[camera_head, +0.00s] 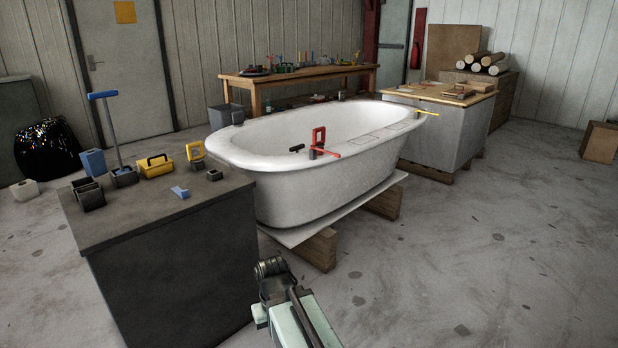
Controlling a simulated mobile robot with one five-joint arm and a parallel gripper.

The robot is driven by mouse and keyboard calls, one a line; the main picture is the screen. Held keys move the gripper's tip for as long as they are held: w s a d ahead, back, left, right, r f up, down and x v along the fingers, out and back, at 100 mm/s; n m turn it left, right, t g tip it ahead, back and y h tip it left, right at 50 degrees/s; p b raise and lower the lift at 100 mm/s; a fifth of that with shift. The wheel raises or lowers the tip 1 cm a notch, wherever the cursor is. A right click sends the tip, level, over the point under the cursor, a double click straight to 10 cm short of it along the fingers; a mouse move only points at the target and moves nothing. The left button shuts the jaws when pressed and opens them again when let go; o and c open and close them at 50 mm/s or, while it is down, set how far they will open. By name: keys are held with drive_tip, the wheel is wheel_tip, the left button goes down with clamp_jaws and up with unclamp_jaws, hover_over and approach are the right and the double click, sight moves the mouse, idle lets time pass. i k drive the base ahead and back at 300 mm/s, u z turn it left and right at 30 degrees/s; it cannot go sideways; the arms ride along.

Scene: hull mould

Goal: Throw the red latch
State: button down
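The red latch (319,137) is mounted on the near rim of the white tub-shaped hull mould (300,190). It has an upright red loop and a red bar lying to its right along the rim. A dark fitting with a black handle sits just left of it. My gripper (270,268) is low in the picture, in front of the mould and well apart from the latch. Its fingers are small and dark here, and I cannot tell whether they are open or shut.
A dark cabinet (185,280) stands at left, bearing a yellow toolbox (155,165), a blue-handled upright tool (110,125) and small boxes. The mould rests on wooden blocks (318,249). A grey crate (440,125) stands behind right. The floor at right (490,260) is clear.

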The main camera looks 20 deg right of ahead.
sight(312, 147)
drive_tip(key=u, duration=0.55)
drive_tip(key=i, duration=0.75)
drive_tip(key=u, duration=0.2)
